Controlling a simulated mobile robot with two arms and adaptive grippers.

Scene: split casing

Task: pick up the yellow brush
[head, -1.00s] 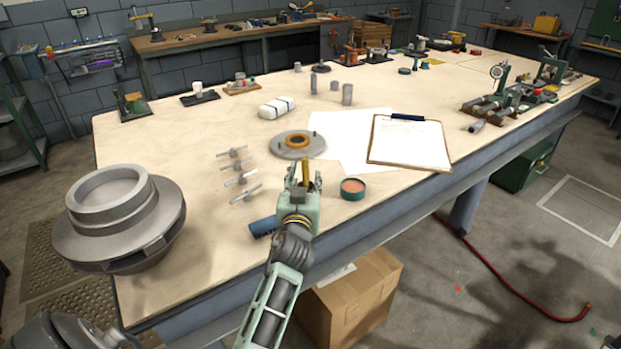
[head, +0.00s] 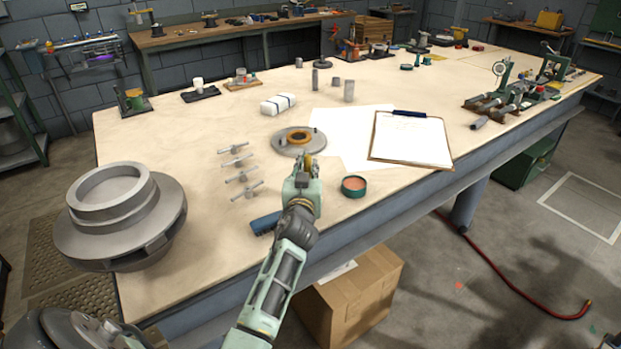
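A small yellow piece (head: 308,162), likely part of the yellow brush, shows at the fingertips of my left gripper (head: 308,172). The rest of it is hidden by the gripper. The gripper is over the table, just in front of the grey flanged disc with an orange ring (head: 297,141). The fingers look close together around the yellow piece, but whether they grip it is too small to tell. My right gripper is not in view.
A blue brush-like block (head: 265,222) lies left of my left wrist. A green tin (head: 354,186) stands to the right. Several T-handled metal pieces (head: 242,175) lie left; a clipboard (head: 411,140) lies right. A large grey casing (head: 120,215) fills the left front.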

